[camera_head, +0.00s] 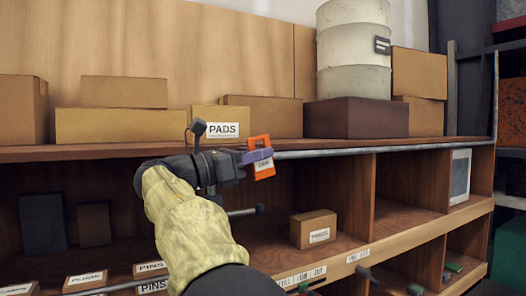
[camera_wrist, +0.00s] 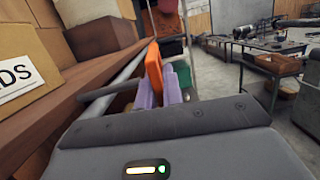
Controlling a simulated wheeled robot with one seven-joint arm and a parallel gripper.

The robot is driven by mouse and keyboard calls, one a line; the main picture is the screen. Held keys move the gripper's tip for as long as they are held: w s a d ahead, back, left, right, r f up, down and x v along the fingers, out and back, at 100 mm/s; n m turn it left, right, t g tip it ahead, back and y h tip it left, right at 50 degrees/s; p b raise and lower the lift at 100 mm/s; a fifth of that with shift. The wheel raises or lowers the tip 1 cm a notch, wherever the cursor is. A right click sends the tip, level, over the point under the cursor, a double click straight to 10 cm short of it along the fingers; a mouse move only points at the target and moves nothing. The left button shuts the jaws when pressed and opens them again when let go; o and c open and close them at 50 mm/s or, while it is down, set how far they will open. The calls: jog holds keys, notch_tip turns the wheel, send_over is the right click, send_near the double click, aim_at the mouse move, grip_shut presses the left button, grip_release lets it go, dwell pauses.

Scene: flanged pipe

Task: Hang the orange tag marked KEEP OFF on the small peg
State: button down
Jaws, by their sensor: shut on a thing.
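An orange tag (camera_head: 262,158) with a white label is held by my gripper (camera_head: 255,157) in front of the upper shelf edge. The label's words are too small to read. In the wrist view the orange tag (camera_wrist: 153,70) stands upright between the purple fingertips (camera_wrist: 158,92), which are shut on it. Below my gripper, a short grey rod with a dark round end (camera_head: 260,209) juts out. Several small pegs, one of them green-ended (camera_head: 303,287), stick out along the lower labelled edge. I cannot tell which is the small peg.
A grey pipe (camera_head: 390,146) runs along the upper shelf edge, close to the tag. A PADS box (camera_head: 221,126) and other cartons stand on that shelf. A small carton (camera_head: 313,229) sits in the cubby below. The open room lies right in the wrist view.

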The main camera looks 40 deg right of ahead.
jog(key=shift+w+a+f+n+t+p, duration=0.1)
jog(key=shift+w+n+t+p, duration=0.1)
jog(key=shift+w, duration=0.25)
jog(key=shift+w+a+n+t+p, duration=0.1)
jog(key=shift+w+p, duration=0.05)
jog(key=shift+w, duration=0.3)
jog(key=shift+f, duration=0.25)
jog(key=c, duration=1.6)
grip_release()
jog(key=shift+d, duration=0.1)
jog(key=shift+w+a+f+b, duration=0.15)
jog(key=shift+a+f+b, duration=0.25)
jog(key=shift+b, duration=0.1)
jog(key=shift+o, duration=0.7)
jog(key=w+a, duration=0.1)
jog(key=w+a+f+b, duration=0.1)
jog(key=w+a, duration=0.2)
jog(key=shift+w+a+f+b, duration=0.15)
jog(key=shift+a+f+b, duration=0.15)
jog(key=shift+f+b, duration=0.05)
jog(key=s+a+b, duration=0.2)
jog(key=a, duration=0.9)
jog(key=shift+f+m, duration=0.2)
jog(key=shift+m, duration=0.2)
